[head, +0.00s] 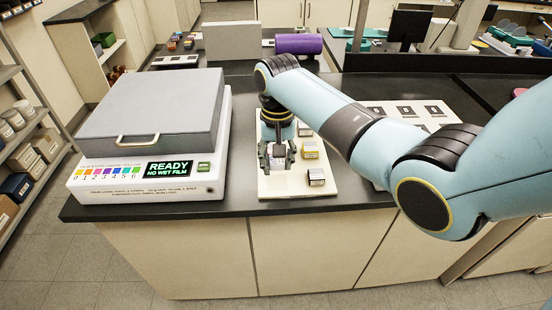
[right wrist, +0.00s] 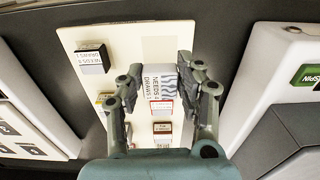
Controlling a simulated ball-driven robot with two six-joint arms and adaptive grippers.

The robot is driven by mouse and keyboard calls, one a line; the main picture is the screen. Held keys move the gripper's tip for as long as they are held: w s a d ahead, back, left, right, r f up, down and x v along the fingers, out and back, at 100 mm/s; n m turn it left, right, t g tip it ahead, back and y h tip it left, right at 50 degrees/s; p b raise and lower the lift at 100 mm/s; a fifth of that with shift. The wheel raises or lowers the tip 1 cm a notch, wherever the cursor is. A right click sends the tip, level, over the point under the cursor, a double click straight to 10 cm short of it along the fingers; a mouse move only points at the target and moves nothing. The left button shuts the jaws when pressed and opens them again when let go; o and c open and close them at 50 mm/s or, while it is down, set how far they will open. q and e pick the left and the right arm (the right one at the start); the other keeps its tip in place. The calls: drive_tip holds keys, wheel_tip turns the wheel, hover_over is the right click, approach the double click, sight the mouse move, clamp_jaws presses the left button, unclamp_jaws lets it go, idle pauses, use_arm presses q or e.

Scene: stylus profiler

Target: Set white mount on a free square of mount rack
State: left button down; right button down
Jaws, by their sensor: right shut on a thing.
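The mount rack (head: 274,188) is a cream board on the dark bench. My right gripper (head: 278,160) is over the rack's left side, pointing down. It is shut on the white mount (right wrist: 159,88), a small block with a printed label and striped marking between the fingers in the right wrist view. The gap between the mount and the board cannot be judged. Several other mounts stand on the rack: a black-sided one (head: 316,177) at the front right, a yellow one (head: 309,150) behind it, and a pale one (head: 304,130) further back. My left gripper is out of view.
A white instrument (head: 150,185) with a grey lid and a screen reading "READY NO WET FILM" stands left of the rack. A white board with dark squares (head: 405,108) lies to the right, partly behind my arm. A purple roll (head: 298,44) lies at the back.

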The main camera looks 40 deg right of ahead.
sight(278, 163)
drive_tip(key=shift+f, duration=0.4)
drive_tip(key=shift+f+b, duration=1.35)
drive_tip(key=shift+f, duration=0.7)
drive_tip(key=shift+f, duration=0.6)
drive_tip(key=c, duration=0.8)
unclamp_jaws()
drive_tip(key=shift+c, duration=0.3)
wheel_tip(278, 163, up, 3)
drive_tip(key=p, duration=0.2)
drive_tip(key=shift+f+p, duration=0.15)
drive_tip(key=shift+p, duration=0.2)
drive_tip(key=shift+r, duration=2.15)
